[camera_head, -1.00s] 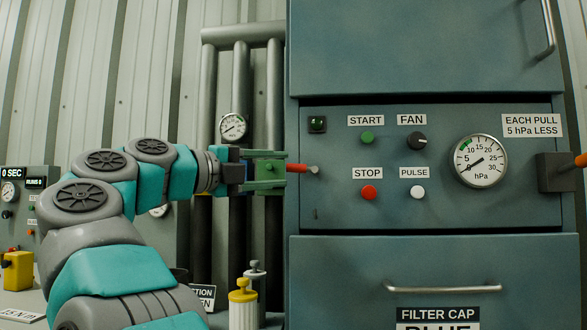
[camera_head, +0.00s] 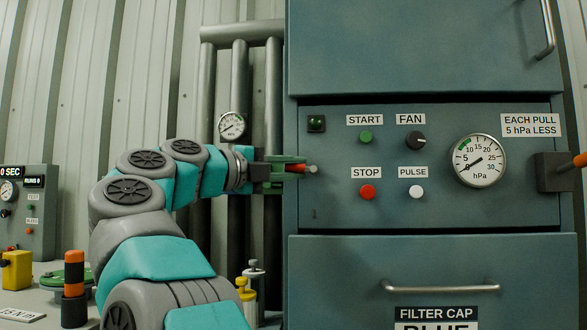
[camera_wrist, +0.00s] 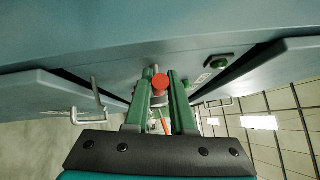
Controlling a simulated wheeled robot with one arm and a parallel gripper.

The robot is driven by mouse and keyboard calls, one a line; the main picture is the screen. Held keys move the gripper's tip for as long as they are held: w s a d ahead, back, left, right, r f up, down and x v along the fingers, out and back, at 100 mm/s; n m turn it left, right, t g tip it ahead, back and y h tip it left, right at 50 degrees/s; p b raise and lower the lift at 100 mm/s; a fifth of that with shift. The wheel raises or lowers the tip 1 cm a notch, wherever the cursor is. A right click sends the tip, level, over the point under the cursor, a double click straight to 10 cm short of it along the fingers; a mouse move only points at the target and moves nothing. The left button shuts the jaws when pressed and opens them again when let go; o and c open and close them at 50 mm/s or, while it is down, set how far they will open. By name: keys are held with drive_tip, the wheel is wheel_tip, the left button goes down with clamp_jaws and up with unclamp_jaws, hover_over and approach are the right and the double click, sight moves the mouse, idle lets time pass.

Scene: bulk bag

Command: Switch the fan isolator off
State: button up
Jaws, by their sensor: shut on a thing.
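A short red handle (camera_head: 298,169) with a grey end sticks out by the left edge of the blue-grey cabinet panel; I see no label on it. My gripper (camera_head: 296,164) has its green fingers at this handle and is shut on it. In the wrist view the red round end (camera_wrist: 160,81) sits between the two green fingertips (camera_wrist: 162,85). The handle is partly hidden by the fingers. The black FAN knob (camera_head: 415,140) is on the panel to the right, apart from my gripper.
The panel carries a green START button (camera_head: 366,137), a red STOP button (camera_head: 368,192), a white PULSE button (camera_head: 416,192) and an hPa gauge (camera_head: 480,160). Grey pipes (camera_head: 209,90) stand behind my arm.

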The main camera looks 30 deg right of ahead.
clamp_jaws()
drive_tip(key=shift+f+n+h+b, duration=0.25)
drive_tip(key=shift+n+h+b, duration=0.05)
drive_tip(key=shift+n+b, duration=0.15)
drive_tip(key=o, duration=0.7)
unclamp_jaws()
drive_tip(key=v, duration=0.7)
drive_tip(key=shift+s+a+f+b, duration=0.1)
drive_tip(key=shift+a+b, duration=0.2)
drive_tip(key=shift+a, duration=0.1)
